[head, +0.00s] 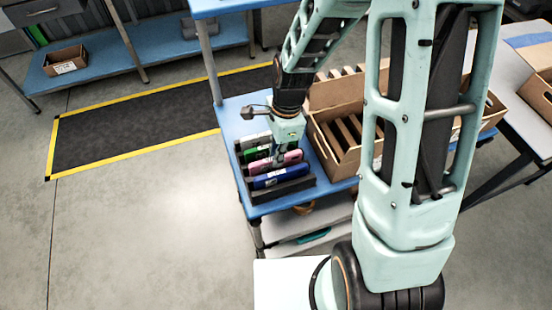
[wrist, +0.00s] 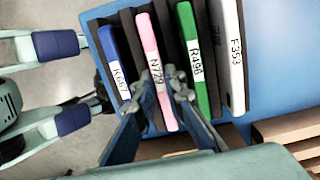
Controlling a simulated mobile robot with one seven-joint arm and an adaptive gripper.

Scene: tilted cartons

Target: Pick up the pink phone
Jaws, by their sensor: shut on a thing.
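The pink phone (head: 288,158) stands on edge in a dark slotted rack (head: 292,190) on the blue table. It also shows in the wrist view (wrist: 148,42), with a label reading N729. My gripper (wrist: 168,88) is shut on the pink phone, one finger on each side near its lower end in the wrist view. In the head view my gripper (head: 279,158) reaches down onto the phone from above and hides part of it.
A blue phone (wrist: 115,62) and a green phone (wrist: 188,35) stand close on either side in the rack. A white phone (wrist: 229,50) is beyond the green one. A cardboard carton (head: 345,165) with dividers stands right of the rack.

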